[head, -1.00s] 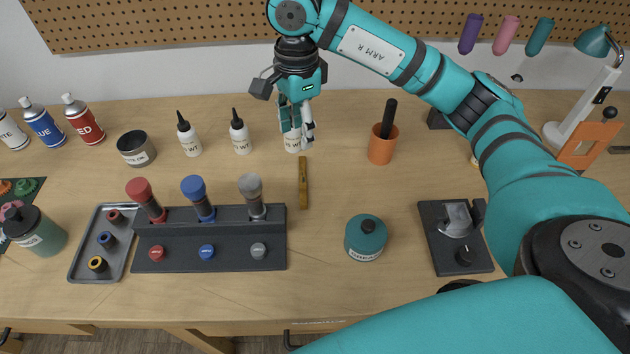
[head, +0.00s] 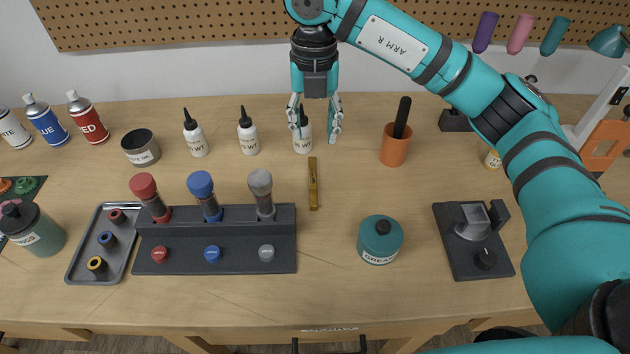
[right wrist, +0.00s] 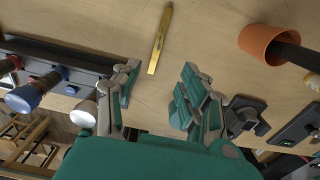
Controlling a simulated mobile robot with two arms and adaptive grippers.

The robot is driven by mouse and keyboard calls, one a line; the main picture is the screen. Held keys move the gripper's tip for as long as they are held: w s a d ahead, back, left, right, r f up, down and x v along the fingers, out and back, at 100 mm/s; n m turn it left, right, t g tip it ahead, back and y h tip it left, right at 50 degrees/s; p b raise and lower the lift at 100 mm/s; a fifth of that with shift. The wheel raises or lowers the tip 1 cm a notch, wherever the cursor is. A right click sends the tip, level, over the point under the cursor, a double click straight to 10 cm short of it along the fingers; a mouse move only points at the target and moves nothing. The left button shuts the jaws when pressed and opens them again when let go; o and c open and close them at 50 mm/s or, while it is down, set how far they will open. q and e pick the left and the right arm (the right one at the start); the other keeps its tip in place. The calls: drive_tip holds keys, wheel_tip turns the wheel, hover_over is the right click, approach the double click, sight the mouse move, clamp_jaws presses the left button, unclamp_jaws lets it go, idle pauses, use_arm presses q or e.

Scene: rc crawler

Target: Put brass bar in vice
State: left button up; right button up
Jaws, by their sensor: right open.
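The brass bar (head: 313,184) lies flat on the bench, its long side running away from me. It also shows in the right wrist view (right wrist: 160,38), beyond the fingertips. My right gripper (head: 316,138) is open and empty, fingers pointing down, above and just behind the bar's far end in the head view. Its spread fingers also show in the right wrist view (right wrist: 160,88). What looks like the vice (head: 473,232) is a dark base with a metal block, a dark jaw and a knob, at the right of the bench. My left gripper is not in view.
A dark rack (head: 215,243) with red, blue and grey handled tools stands left of the bar. A teal grease jar (head: 380,241) stands between bar and vice. White bottles (head: 248,137) and an orange pot (head: 395,148) stand behind. Bench is clear around the bar.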

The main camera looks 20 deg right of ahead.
drive_tip(key=p, duration=0.1)
hover_over(313, 180)
wheel_tip(313, 180, down, 8)
drive_tip(key=shift+d+f, duration=0.1)
drive_tip(key=shift+d, duration=0.05)
wheel_tip(313, 180, down, 4)
drive_tip(key=shift+f+p, duration=0.1)
drive_tip(key=shift+p, duration=0.85)
drive_tip(key=shift+f, duration=0.6)
clamp_jaws()
